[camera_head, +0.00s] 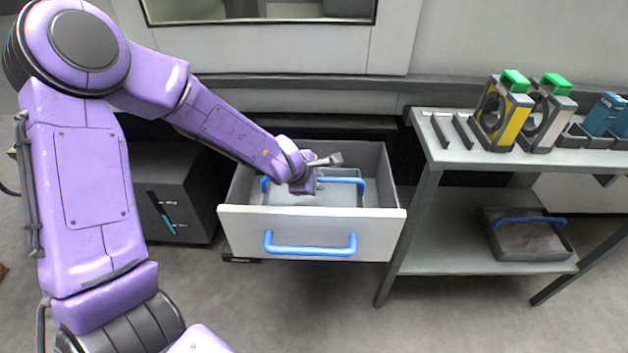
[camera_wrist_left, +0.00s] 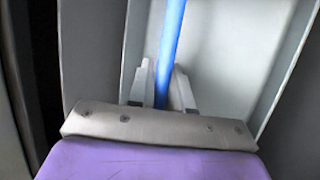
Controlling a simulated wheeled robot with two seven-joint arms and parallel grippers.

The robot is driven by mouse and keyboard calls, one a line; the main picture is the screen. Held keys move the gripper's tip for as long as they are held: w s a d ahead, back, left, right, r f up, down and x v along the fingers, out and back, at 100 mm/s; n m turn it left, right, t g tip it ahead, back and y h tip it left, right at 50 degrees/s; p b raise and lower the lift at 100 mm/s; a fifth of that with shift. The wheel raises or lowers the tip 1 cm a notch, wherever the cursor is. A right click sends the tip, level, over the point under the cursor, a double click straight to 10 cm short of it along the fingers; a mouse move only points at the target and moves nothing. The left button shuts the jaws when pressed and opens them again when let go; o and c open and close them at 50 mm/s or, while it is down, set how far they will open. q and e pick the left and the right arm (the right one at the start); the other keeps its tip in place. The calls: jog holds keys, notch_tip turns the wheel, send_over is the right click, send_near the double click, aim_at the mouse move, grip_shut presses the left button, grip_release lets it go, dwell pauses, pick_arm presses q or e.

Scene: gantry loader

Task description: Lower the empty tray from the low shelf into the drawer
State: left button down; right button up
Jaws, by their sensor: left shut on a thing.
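A grey tray (camera_head: 340,199) with a blue arched handle (camera_head: 345,181) is inside the open drawer (camera_head: 312,222). Its floor looks bare where I can see it. My left gripper (camera_head: 303,186) is over the drawer and hides part of the handle. In the left wrist view the two fingers (camera_wrist_left: 162,92) sit either side of the blue handle (camera_wrist_left: 170,40) and are shut on it. I cannot tell whether the tray touches the drawer floor. Another grey tray (camera_head: 527,255) with a blue handle stands on the low shelf (camera_head: 440,248). My right gripper is not in view.
The drawer front carries a blue pull (camera_head: 310,250). The bench top (camera_head: 440,145) at the right holds yellow and grey units (camera_head: 508,113) with green tops, and blue parts (camera_head: 604,115). A dark cabinet (camera_head: 175,200) stands left of the drawer. The shelf's left part is clear.

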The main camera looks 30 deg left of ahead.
pick_arm(q)
jog(key=shift+f, duration=0.1)
jog(key=c, duration=1)
grip_release()
jog(key=shift+o, duration=0.2)
jog(key=p+v, duration=0.7)
jog(key=v, duration=0.3)
jog(key=shift+s+r, duration=0.15)
jog(key=shift+r, duration=0.15)
